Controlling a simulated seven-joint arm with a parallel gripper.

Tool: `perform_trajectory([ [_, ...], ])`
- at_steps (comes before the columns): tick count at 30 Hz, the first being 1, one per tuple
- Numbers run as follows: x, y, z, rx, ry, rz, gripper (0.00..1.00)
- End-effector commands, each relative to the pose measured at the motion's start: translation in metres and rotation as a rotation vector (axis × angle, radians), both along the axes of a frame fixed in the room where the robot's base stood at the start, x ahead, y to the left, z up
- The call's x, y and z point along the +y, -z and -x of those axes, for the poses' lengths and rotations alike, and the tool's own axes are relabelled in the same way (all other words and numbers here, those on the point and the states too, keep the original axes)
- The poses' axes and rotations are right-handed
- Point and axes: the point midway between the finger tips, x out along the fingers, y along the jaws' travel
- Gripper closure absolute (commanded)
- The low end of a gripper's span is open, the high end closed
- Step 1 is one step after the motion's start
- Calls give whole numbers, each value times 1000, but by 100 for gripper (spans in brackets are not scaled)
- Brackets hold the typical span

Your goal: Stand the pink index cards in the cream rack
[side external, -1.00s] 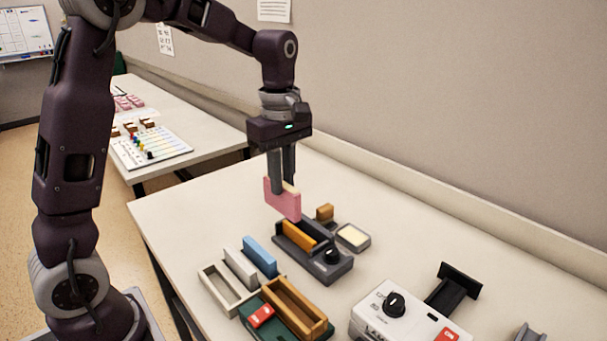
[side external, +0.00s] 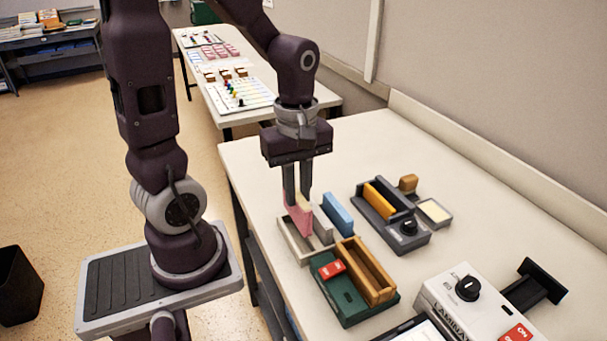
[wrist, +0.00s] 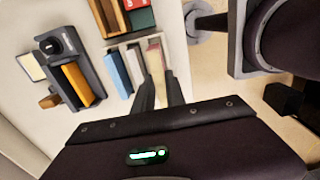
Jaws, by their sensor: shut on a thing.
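My gripper (side external: 297,198) is shut on the pink index cards (side external: 299,220), a thin upright pink block with a pale top edge. The cards also show between my fingers (wrist: 158,82) in the wrist view, with their pink end (wrist: 154,44) beyond the tips. They are over the open left slot of the cream rack (side external: 291,249). I cannot tell whether their lower edge is inside the slot or just above it. A grey-white card block (side external: 322,227) and a blue card block (side external: 337,213) stand side by side just right of the pink cards, seemingly in the rack.
A green base with a wooden tray and red label (side external: 345,308) stands close in front of the rack. A dark grey holder with a knob (side external: 415,242) and orange block (side external: 380,199) is to the right. A white laminator (side external: 445,300) is front right.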

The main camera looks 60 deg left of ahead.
Motion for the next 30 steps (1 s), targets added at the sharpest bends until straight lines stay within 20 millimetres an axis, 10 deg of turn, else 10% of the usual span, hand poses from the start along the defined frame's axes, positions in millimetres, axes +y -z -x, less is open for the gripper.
perform_trajectory([
  [15, 0, 50, 0, 2, 0, 1, 100],
  [30, 0, 58, 0, 0, -1, 0, 100],
])
